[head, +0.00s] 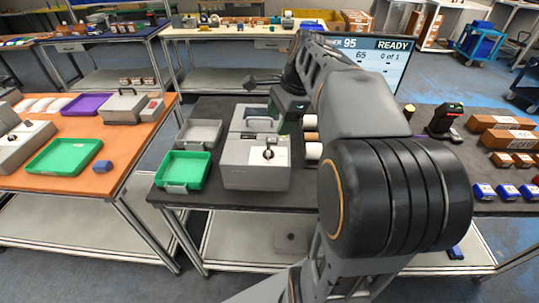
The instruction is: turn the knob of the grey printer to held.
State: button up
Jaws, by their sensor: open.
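A grey printer (250,177) stands on the dark table, left of my arm. Its front has a pale panel with a small dark knob (268,154). The knob's setting is too small to read. My gripper (283,119) is above and behind the printer's right side, at the end of my arm. It looks apart from the knob. It is open, and I see nothing held in it, though its fingertips are small and partly hidden.
A green tray (183,186) and a grey tray (217,131) lie left of the printer. Pale rolls (311,137) stand to its right, partly behind my arm. A monitor (394,55) reads READY. A dark scanner (446,118) and boxes (500,122) are further right.

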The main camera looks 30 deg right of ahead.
aim_at(269, 148)
jog(key=w+d+f+m+y+b, duration=0.1)
jog(key=w+d+f+m, duration=0.15)
jog(key=d+m, duration=0.2)
jog(key=x, duration=0.8)
jog(key=b+x, duration=0.1)
jog(key=x, duration=0.3)
jog(key=shift+a, duration=0.35)
jog(key=c, duration=0.9)
